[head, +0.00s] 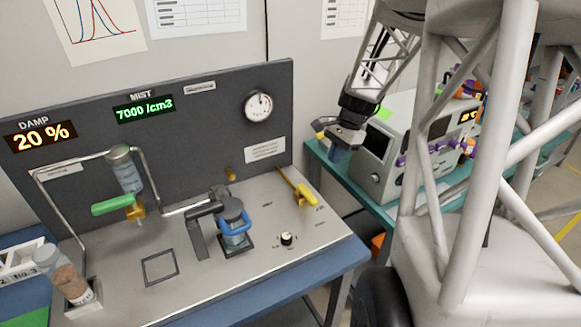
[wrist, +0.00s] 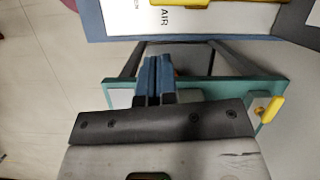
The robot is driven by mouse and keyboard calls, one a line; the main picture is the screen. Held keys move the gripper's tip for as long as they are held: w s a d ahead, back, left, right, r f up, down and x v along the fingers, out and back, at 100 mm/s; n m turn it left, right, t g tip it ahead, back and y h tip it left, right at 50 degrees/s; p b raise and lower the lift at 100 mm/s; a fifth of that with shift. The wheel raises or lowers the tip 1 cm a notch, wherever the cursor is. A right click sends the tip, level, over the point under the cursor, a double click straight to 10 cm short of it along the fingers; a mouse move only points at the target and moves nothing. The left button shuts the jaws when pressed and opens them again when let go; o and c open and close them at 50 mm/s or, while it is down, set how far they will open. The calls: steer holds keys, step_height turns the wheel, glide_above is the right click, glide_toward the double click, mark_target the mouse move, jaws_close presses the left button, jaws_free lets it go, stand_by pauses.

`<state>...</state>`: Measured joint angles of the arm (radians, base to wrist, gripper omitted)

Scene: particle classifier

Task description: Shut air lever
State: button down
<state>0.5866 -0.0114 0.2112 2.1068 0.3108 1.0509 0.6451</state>
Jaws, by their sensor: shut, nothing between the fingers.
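The yellow air lever (head: 300,190) sits at the right end of the metal worktop, on a brass-coloured mount. Its yellow handle (wrist: 182,4) shows at the top edge of the wrist view, beside a label reading AIR. My gripper (head: 338,153) hangs right of the worktop, in front of the grey instrument box, apart from the lever. In the wrist view its blue fingers (wrist: 153,76) are together with nothing between them. Most of the lever is cut off in the wrist view.
A grey instrument box (head: 398,165) stands on the teal bench (head: 352,185) right of the worktop. A second yellow handle (wrist: 269,109) shows by the teal bench.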

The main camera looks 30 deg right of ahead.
mark_target(307, 197)
steer(key=shift+m+y, duration=0.3)
steer(key=shift+m, duration=0.6)
steer(key=shift+w+d+f, duration=0.1)
steer(key=shift+d+f, duration=0.35)
steer(key=shift+d, duration=0.3)
steer(key=shift+w+d+f, duration=0.15)
steer(key=shift+d+f, duration=0.25)
steer(key=shift+d, duration=0.3)
steer(key=shift+w+d+f, duration=0.1)
steer(key=shift+d+f, duration=0.35)
steer(key=shift+d, duration=0.3)
steer(key=x, duration=0.3)
steer(key=a+x, duration=0.1)
steer(key=x, duration=0.6)
steer(key=shift+a, duration=1.55)
